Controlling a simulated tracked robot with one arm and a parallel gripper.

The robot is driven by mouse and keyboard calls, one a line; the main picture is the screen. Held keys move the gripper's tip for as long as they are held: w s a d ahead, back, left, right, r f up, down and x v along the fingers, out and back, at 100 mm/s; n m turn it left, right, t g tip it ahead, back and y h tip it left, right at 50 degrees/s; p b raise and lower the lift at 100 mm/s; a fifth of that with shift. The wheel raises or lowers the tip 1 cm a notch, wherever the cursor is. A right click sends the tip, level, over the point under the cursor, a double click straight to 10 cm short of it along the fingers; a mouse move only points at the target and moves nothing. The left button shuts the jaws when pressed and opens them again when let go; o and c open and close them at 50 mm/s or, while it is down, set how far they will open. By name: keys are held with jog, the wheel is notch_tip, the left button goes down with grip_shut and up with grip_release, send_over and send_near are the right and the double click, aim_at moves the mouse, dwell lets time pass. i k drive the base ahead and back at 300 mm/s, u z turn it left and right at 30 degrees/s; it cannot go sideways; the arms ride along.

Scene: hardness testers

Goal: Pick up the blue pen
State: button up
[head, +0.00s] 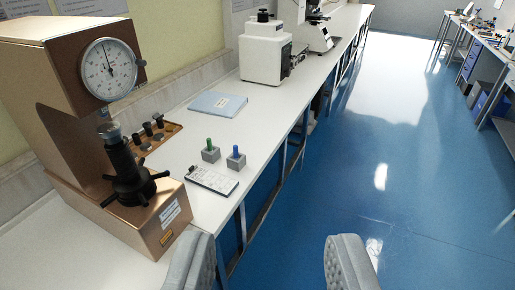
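The blue pen (236,151) stands upright in a small grey block (236,162) near the front edge of the white bench (262,116). A green pen (210,144) stands in a similar grey block (211,155) just to its left. My gripper (268,262) shows at the bottom of the view, with its two grey padded fingers wide apart. It is open, with only the bench edge and blue floor seen between the fingers. It is apart from the blue pen, which is further up the picture, between the fingers' left-right positions.
A bronze hardness tester (75,100) with a dial stands at the left. A small labelled panel (212,179) lies in front of the pen blocks. A light blue folder (218,103) lies behind them. White machines (262,55) stand further back. The blue floor (400,170) is clear on the right.

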aim_at(236, 157)
jog(key=z, duration=0.5)
jog(key=i, duration=2.4)
jog(key=u, duration=0.4)
